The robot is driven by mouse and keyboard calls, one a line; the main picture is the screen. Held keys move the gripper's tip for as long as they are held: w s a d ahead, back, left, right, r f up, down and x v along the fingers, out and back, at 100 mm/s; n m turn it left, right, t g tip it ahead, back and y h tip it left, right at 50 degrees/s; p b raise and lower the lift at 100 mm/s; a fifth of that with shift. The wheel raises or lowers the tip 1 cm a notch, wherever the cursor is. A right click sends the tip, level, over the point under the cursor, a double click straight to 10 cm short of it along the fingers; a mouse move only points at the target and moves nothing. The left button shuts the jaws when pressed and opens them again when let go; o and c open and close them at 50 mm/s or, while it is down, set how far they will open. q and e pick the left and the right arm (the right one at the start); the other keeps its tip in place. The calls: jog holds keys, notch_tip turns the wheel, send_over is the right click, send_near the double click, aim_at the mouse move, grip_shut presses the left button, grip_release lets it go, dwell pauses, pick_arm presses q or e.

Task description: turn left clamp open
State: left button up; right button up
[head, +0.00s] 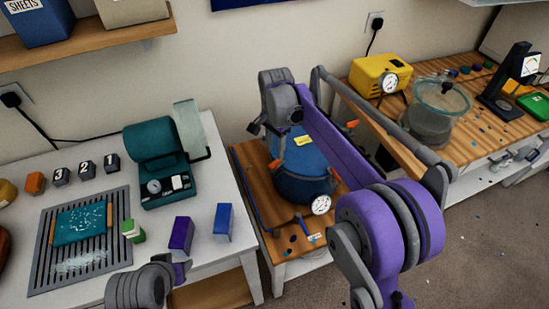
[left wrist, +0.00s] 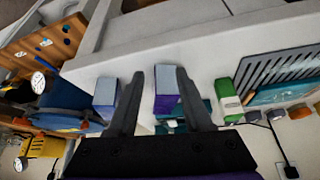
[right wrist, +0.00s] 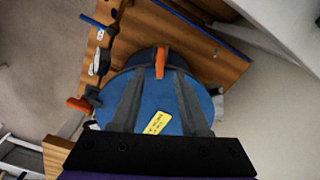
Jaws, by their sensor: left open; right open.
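The blue pot (head: 305,185) stands on a wooden cart, with orange clamp handles round its lid. The left clamp (head: 273,166) shows on the lid's left side. In the right wrist view the blue lid (right wrist: 150,88) carries a yellow label, and the left clamp (right wrist: 161,63) stands at its upper edge. My right gripper (right wrist: 160,73) is open above the lid, its fingertips on either side of that clamp in the picture. No contact shows, and the height between them is unclear. My left gripper (left wrist: 160,71) is open and empty over the white table, near purple and blue boxes.
A gauge (head: 320,205) sits at the pot's front right, and another clamp (right wrist: 79,104) shows on the lid's left in the right wrist view. A teal machine (head: 160,170) and a slotted grey mat (head: 115,255) occupy the white table. A yellow pump (head: 375,76) stands on the right bench.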

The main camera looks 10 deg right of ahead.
aim_at(275, 161)
notch_tip(275, 161, down, 5)
dwell(0.3)
grip_shut()
